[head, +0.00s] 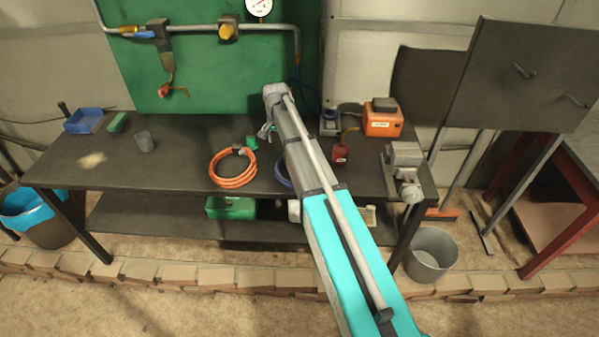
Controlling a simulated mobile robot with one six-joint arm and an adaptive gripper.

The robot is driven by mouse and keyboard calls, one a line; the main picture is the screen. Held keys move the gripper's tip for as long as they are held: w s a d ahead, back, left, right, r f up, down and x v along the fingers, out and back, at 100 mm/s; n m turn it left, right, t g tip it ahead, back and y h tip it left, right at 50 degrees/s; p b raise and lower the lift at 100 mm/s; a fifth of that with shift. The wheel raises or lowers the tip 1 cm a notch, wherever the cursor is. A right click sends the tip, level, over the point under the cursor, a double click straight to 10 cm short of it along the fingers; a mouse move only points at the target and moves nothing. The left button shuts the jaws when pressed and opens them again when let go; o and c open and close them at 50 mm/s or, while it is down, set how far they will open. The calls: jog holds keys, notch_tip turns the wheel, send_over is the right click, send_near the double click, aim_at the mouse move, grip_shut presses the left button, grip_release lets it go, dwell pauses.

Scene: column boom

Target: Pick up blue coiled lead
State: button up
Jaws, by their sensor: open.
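The blue coiled lead (282,171) lies on the dark workbench (185,160). My arm crosses in front of it, so only its left edge shows. My gripper (264,133) is beyond the coil and a little to its left in the picture. It is small here and partly hidden by my arm. It is open, and I see nothing held in it. I cannot tell its exact height above the bench.
An orange coil (233,168) lies just left of the blue one, with a green item (251,142) behind it. A red container (340,153), an orange box (383,120) and a grey vise (403,165) stand to the right. The bench's left-centre is mostly clear.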

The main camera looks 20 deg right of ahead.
aim_at(280, 158)
jog(key=shift+f+b, duration=1.75)
jog(key=shift+f, duration=0.3)
jog(key=shift+f+b, duration=2.6)
jog(key=shift+s, duration=0.1)
grip_shut()
